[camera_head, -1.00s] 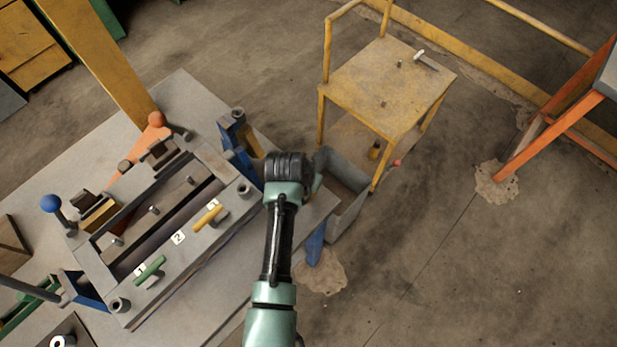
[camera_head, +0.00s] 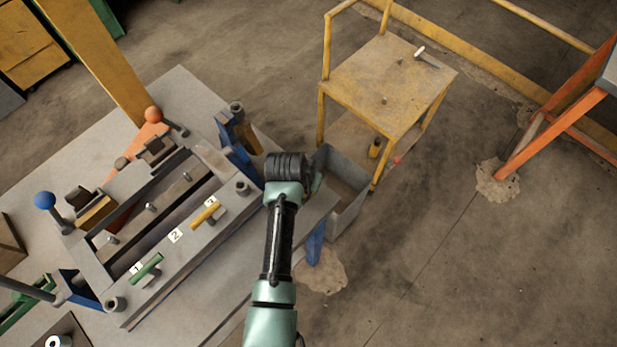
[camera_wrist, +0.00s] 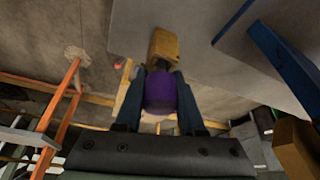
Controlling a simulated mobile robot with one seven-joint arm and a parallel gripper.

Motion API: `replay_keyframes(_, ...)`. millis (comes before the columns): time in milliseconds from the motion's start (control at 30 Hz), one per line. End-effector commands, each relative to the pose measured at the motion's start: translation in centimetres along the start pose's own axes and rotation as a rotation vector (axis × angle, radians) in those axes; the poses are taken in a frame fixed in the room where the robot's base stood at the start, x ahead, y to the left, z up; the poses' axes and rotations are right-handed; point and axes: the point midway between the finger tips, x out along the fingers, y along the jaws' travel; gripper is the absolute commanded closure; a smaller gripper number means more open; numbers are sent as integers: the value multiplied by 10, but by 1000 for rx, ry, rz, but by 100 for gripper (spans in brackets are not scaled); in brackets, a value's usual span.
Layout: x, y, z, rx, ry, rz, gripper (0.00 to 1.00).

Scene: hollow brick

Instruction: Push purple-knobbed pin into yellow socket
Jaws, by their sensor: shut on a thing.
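In the wrist view, my gripper (camera_wrist: 160,78) is shut on a purple knob (camera_wrist: 160,94), with one dark finger on each side. Just beyond the knob is a yellow block (camera_wrist: 164,46) at the edge of the grey tabletop, which looks like the yellow socket. A dark piece shows between knob and block, but I cannot tell how deep the pin sits. In the head view, my dark wrist (camera_head: 287,166) is over the table's right edge and hides the knob, the pin and the fingertips.
The grey table (camera_head: 185,90) carries a fixture with a green handle (camera_head: 147,267), a yellow handle (camera_head: 205,214) and a blue bracket (camera_head: 232,150). Open floor lies further right.

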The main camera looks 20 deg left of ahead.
Motion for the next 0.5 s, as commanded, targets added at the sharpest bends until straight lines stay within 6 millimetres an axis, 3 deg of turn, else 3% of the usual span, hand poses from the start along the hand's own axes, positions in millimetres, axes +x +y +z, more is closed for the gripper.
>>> replay_keyframes(33,3,0,4,-1,-7,0,100)
replay_keyframes(67,3,0,4,-1,-7,0,60)
replay_keyframes(233,3,0,4,-1,-9,2,29)
replay_keyframes(500,2,0,3,-1,-7,1,26)
